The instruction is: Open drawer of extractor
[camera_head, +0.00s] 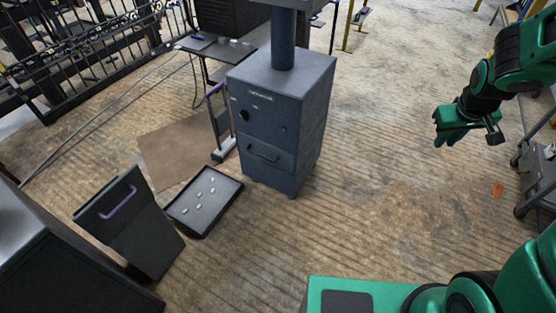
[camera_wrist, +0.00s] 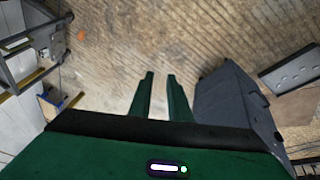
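The extractor (camera_head: 285,110) is a blue-grey metal cabinet with a thick round pipe rising from its top, standing upright mid-picture in the head view. Its drawer (camera_head: 266,163) is on the lower front face, with a dark bar handle (camera_head: 262,154); the drawer looks closed. A dark knob sits above it. My gripper (camera_head: 438,136) is in the air right of the extractor, well apart from it. In the wrist view my gripper (camera_wrist: 161,76) shows two green fingers apart with nothing between them. The extractor's grey side (camera_wrist: 228,95) shows right of the fingers there; its drawer front is not clear in that view.
A black tray (camera_head: 205,203) with several small pale pieces lies on the floor left of the extractor. A dark bin with a purple handle (camera_head: 130,225) stands farther left.

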